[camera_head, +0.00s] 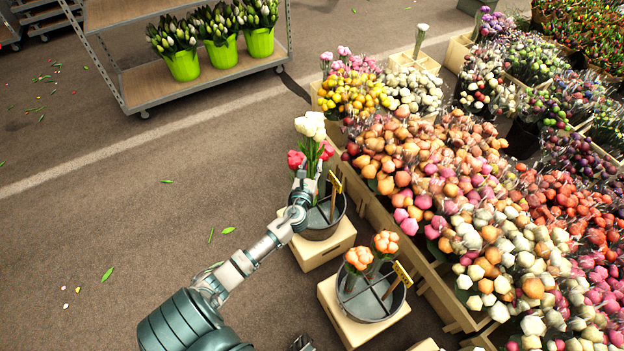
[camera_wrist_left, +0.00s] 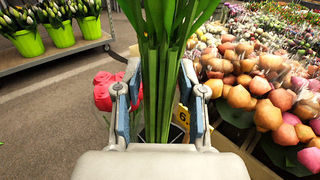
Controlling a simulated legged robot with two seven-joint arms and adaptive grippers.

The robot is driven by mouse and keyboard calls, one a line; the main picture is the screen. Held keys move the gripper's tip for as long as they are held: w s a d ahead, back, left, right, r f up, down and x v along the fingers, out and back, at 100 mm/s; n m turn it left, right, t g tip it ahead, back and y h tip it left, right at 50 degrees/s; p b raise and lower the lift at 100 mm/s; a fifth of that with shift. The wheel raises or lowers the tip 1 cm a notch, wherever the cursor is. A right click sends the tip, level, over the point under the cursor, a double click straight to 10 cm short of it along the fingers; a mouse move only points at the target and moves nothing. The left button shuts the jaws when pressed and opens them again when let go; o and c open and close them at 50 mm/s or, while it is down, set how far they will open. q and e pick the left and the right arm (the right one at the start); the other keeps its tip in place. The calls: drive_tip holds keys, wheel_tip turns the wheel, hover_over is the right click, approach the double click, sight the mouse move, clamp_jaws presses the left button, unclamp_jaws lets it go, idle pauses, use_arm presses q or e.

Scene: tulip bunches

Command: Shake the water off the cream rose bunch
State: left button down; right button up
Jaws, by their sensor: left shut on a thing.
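The cream bunch (camera_head: 311,126) stands upright above the nearer-to-shelf metal bucket (camera_head: 322,232), its pale heads at the top. My left gripper (camera_head: 302,188) is shut on its green stems, which also show between the two fingers in the left wrist view (camera_wrist_left: 158,75). The blooms are out of the wrist view. Red blooms (camera_head: 295,160) show just below the cream heads, and to the left of the fingers in the wrist view (camera_wrist_left: 103,92). Whether the stem ends are clear of the bucket is hidden. A dark part at the bottom edge may be my right gripper (camera_head: 301,343).
A second divided bucket (camera_head: 364,306) with orange blooms stands on a wooden block in front. Yellow tags (camera_head: 402,274) rise from both buckets. Crates of wrapped flowers (camera_head: 450,180) fill the right. A shelf cart (camera_head: 200,76) with green pots stands behind. The left floor is free.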

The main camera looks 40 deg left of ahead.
sight(312, 176)
use_arm(q)
wheel_tip(312, 176, down, 6)
drive_tip(key=shift+s+r, duration=0.15)
wheel_tip(312, 176, up, 5)
drive_tip(key=shift+d+f, duration=0.1)
wheel_tip(312, 176, down, 5)
